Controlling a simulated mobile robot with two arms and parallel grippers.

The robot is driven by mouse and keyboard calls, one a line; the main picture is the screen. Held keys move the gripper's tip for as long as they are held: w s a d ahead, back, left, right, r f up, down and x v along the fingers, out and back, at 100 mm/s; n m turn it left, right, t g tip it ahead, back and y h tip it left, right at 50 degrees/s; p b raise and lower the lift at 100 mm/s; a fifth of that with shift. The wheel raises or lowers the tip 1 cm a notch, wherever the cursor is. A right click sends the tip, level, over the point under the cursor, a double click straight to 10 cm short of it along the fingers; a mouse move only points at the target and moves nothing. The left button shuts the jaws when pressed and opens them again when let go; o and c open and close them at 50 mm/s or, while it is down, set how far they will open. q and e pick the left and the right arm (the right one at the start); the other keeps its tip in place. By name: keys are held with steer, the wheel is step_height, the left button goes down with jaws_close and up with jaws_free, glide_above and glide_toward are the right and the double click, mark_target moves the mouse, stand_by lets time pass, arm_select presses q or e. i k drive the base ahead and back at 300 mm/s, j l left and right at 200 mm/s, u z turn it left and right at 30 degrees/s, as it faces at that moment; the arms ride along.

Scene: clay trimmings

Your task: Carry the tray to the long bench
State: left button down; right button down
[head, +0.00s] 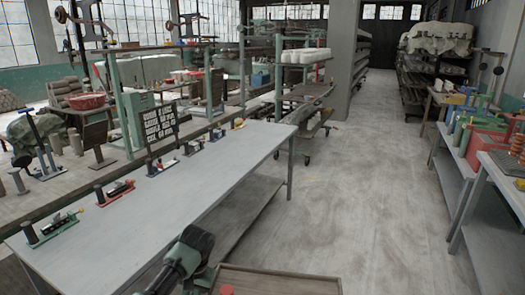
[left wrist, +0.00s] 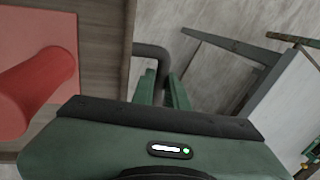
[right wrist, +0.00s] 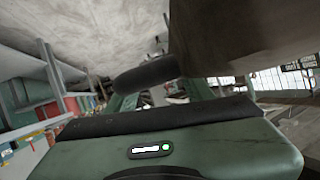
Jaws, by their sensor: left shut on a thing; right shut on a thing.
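The brown wooden tray (head: 285,281) is at the bottom edge of the head view, mostly cut off, just right of the long grey bench (head: 185,195). In the left wrist view the tray (left wrist: 105,50) carries a red cylinder (left wrist: 35,90) on a red square. My left gripper (head: 200,277) is shut on a dark tray handle (left wrist: 150,52) at the tray's side; its fingers (left wrist: 163,92) show there. My right gripper (right wrist: 150,92) is shut on another dark handle (right wrist: 147,75), with the tray (right wrist: 235,40) beside it. The right gripper is outside the head view.
Small tool stands (head: 115,192) line the bench's far-left edge, with a black sign (head: 160,123) behind. Most of the bench top is bare. A wheeled rack (head: 305,110) stands beyond. Side tables (head: 490,235) with red and green items are at right. The floor aisle (head: 370,180) between is clear.

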mark_target(152, 217)
steer(key=i, duration=2.45)
steer(key=i+u, duration=0.25)
steer(key=u, duration=0.15)
steer(key=i+l+u, duration=0.15)
steer(key=u, duration=0.2)
steer(key=i+u, duration=0.1)
steer(key=u, duration=1.6)
